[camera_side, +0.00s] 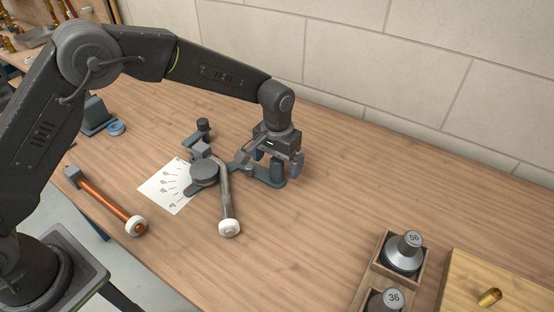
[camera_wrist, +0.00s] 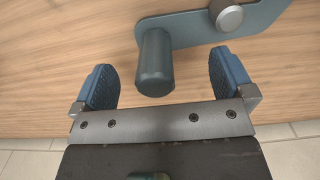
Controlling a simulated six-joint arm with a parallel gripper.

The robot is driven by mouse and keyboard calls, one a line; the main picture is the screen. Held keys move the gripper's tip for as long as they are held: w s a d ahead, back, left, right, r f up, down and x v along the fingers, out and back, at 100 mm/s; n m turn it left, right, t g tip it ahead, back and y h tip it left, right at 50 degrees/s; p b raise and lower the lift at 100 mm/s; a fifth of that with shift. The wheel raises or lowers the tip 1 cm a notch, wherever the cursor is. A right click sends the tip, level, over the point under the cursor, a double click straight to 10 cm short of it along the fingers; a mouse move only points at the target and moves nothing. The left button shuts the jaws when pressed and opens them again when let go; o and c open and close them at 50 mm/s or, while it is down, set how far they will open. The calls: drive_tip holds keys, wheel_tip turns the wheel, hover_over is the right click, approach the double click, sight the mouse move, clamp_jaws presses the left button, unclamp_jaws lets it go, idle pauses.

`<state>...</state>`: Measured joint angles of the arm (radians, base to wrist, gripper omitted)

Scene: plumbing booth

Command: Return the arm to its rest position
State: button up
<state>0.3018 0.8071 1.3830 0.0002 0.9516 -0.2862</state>
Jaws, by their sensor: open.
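My gripper (camera_side: 268,156) points down over the right end of a grey pipe bender on the table. In the wrist view my gripper (camera_wrist: 165,82) has its two blue pads wide apart. A dark round peg (camera_wrist: 155,62) on a blue-grey plate (camera_wrist: 190,28) stands between the pads, apart from both. The bender's round grey former (camera_side: 204,172) is left of my gripper in the side view. A bent grey pipe (camera_side: 226,195) with a white end lies beside the former. The gripper partly hides the bender's right end.
A white marked sheet (camera_side: 163,188) lies under the bender. A copper-coloured pipe (camera_side: 103,203) with a white end lies at left. A wooden tray (camera_side: 368,291) holds formers marked 56 (camera_side: 404,254) and 36 (camera_side: 385,301). A block wall (camera_side: 400,60) stands behind.

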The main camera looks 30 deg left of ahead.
drive_tip(key=shift+r, duration=3.55)
drive_tip(key=shift+r, duration=0.1)
drive_tip(key=s+a+r+t, duration=0.3)
drive_tip(key=s+a+r, duration=0.7)
drive_tip(key=s+r, duration=0.35)
drive_tip(key=s+a+t, duration=0.1)
drive_tip(key=s+a, duration=0.1)
drive_tip(key=s, duration=0.5)
drive_tip(key=s+a+t, duration=0.1)
drive_tip(key=s+a, duration=0.2)
drive_tip(key=s, duration=0.5)
drive_tip(key=shift+a+t, duration=0.25)
drive_tip(key=shift+t, duration=0.05)
